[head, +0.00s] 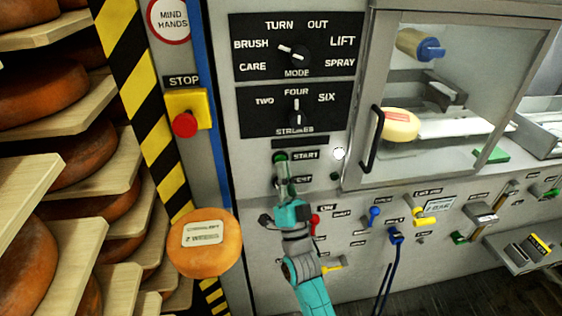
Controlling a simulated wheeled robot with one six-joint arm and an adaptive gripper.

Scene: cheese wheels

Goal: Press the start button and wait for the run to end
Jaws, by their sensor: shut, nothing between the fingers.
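The green START button (280,156) is on the grey machine panel, left of its START label. My gripper (283,166) is shut and empty, its fingertips at or just below the button and overlapping it in the picture. I cannot tell whether they touch it or whether it is pressed in. A second label below START is partly covered by my gripper. A small round lamp (339,154) right of the START label looks bright white.
The MODE knob (293,52) points up-left toward BRUSH; the STROKES knob (296,115) points to FOUR. A red STOP button (184,124) is at left. A cheese wheel (204,258) stands left of my arm. A pale cheese (400,125) shows at the windowed door (455,185). Shelves line the left.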

